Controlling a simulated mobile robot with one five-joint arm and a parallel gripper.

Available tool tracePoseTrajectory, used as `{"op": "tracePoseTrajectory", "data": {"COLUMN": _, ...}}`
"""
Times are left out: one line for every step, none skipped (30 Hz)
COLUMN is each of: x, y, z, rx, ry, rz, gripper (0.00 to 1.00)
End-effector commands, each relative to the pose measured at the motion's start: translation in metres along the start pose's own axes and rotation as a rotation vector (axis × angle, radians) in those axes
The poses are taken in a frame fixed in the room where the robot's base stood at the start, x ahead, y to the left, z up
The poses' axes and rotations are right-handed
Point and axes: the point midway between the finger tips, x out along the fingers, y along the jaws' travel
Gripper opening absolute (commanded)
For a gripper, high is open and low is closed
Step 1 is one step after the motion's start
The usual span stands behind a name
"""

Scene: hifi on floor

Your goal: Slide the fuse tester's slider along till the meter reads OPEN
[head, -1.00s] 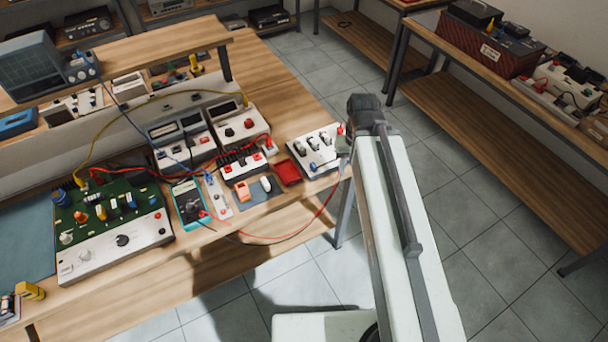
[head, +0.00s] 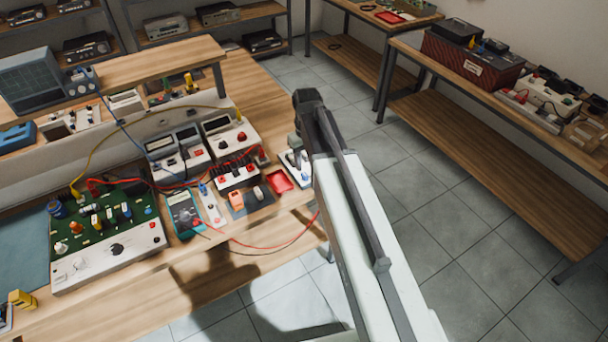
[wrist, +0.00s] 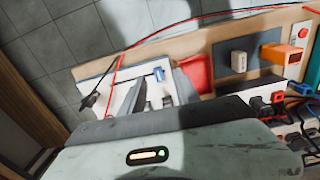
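A teal handheld meter (head: 185,213) lies near the bench's front edge; its reading is too small to make out. A slim white strip (head: 211,205) with small coloured parts lies beside it. I cannot tell which piece is the fuse tester, and no slider shows clearly. My gripper (head: 296,150) is low over a white panel (head: 292,161) at the bench's right end and hides much of it. In the wrist view the white panel (wrist: 117,98) has a blue knob (wrist: 159,73). Grey slanted shapes lie over it; whether the fingers are open or touch anything is unclear.
A red tray (head: 280,181) and a dark mat (head: 262,199) with an orange block (head: 236,201) lie left of the panel. A green circuit board (head: 100,225) stands further left. A red lead (head: 290,240) loops over the bench's front edge. Floor to the right is clear.

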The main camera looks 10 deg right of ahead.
Motion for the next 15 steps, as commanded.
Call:
{"op": "tracePoseTrajectory", "data": {"x": 0.003, "y": 0.005, "z": -0.017, "rx": -0.022, "ry": 0.0, "rz": 0.0, "gripper": 0.38}}
{"op": "tracePoseTrajectory", "data": {"x": 0.003, "y": 0.006, "z": -0.02, "rx": -0.033, "ry": 0.0, "rz": 0.0, "gripper": 0.38}}
{"op": "tracePoseTrajectory", "data": {"x": 0.003, "y": 0.008, "z": -0.023, "rx": -0.042, "ry": 0.0, "rz": 0.0, "gripper": 0.38}}
{"op": "tracePoseTrajectory", "data": {"x": 0.003, "y": 0.008, "z": -0.024, "rx": -0.047, "ry": 0.0, "rz": 0.0, "gripper": 0.38}}
{"op": "tracePoseTrajectory", "data": {"x": 0.003, "y": 0.008, "z": -0.024, "rx": -0.05, "ry": 0.0, "rz": 0.0, "gripper": 0.38}}
{"op": "tracePoseTrajectory", "data": {"x": 0.003, "y": 0.008, "z": -0.023, "rx": -0.05, "ry": 0.0, "rz": 0.0, "gripper": 0.38}}
{"op": "tracePoseTrajectory", "data": {"x": 0.003, "y": 0.008, "z": -0.022, "rx": -0.05, "ry": 0.0, "rz": 0.0, "gripper": 0.38}}
{"op": "tracePoseTrajectory", "data": {"x": 0.004, "y": 0.008, "z": -0.022, "rx": -0.049, "ry": 0.0, "rz": 0.0, "gripper": 0.38}}
{"op": "tracePoseTrajectory", "data": {"x": 0.006, "y": 0.008, "z": -0.022, "rx": -0.049, "ry": 0.0, "rz": 0.0, "gripper": 0.38}}
{"op": "tracePoseTrajectory", "data": {"x": 0.008, "y": 0.008, "z": -0.021, "rx": -0.048, "ry": 0.0, "rz": 0.0, "gripper": 0.38}}
{"op": "tracePoseTrajectory", "data": {"x": 0.011, "y": 0.008, "z": -0.021, "rx": -0.048, "ry": 0.0, "rz": 0.0, "gripper": 0.38}}
{"op": "tracePoseTrajectory", "data": {"x": 0.016, "y": 0.008, "z": -0.021, "rx": -0.048, "ry": 0.0, "rz": 0.0, "gripper": 0.38}}
{"op": "tracePoseTrajectory", "data": {"x": 0.02, "y": 0.008, "z": -0.021, "rx": -0.047, "ry": 0.0, "rz": 0.0, "gripper": 0.38}}
{"op": "tracePoseTrajectory", "data": {"x": 0.024, "y": 0.008, "z": -0.021, "rx": -0.047, "ry": 0.0, "rz": 0.0, "gripper": 0.38}}
{"op": "tracePoseTrajectory", "data": {"x": 0.031, "y": 0.008, "z": -0.021, "rx": -0.047, "ry": 0.0, "rz": 0.0, "gripper": 0.38}}
